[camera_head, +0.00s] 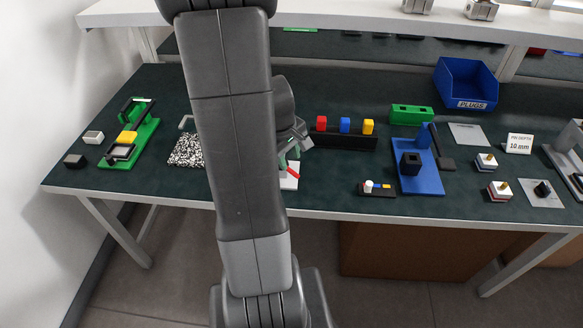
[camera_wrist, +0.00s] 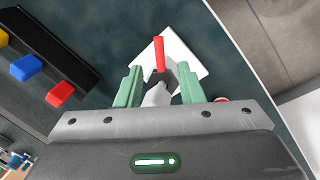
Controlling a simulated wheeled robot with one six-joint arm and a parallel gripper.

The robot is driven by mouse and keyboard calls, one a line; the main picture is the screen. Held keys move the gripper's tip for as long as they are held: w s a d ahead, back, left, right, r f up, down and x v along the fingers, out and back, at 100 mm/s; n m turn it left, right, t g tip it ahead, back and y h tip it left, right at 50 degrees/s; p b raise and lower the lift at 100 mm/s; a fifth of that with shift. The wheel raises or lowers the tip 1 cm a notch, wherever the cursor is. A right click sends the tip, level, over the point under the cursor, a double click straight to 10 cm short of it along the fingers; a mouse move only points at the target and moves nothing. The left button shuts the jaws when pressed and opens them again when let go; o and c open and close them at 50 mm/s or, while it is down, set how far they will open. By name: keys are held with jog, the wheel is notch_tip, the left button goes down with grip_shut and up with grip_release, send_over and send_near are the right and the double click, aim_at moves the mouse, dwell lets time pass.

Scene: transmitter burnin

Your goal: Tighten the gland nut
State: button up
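A white plate (camera_head: 289,181) lies near the table's front edge, partly behind my arm, with a red bar (camera_head: 291,171) over it. In the wrist view the white plate (camera_wrist: 186,52) carries the red bar (camera_wrist: 159,54) and a grey, dark-topped fitting (camera_wrist: 157,94). I cannot tell which part of this fitting is the gland nut. My gripper (camera_head: 293,152) is over the plate. Its green fingers (camera_wrist: 160,78) stand apart on either side of the fitting, with a visible gap. My gripper's body hides the fitting's near end.
A black rack (camera_head: 345,141) with red, blue and yellow blocks stands right of my gripper. A speckled block (camera_head: 186,151) and green fixture (camera_head: 141,143) lie left. A small dark box (camera_head: 377,189) and blue fixture (camera_head: 420,172) stand right. The table's front edge is close.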

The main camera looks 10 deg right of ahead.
aim_at(293, 172)
jog(key=shift+w+d+f, duration=0.1)
jog(key=shift+d+f, duration=0.05)
jog(key=shift+f, duration=0.75)
jog(key=shift+w+d+f, duration=0.1)
jog(key=shift+d+f, duration=0.05)
jog(key=shift+f, duration=0.7)
jog(key=shift+w+d+f, duration=0.1)
jog(key=shift+d+f, duration=0.05)
jog(key=shift+f, duration=0.75)
grip_shut()
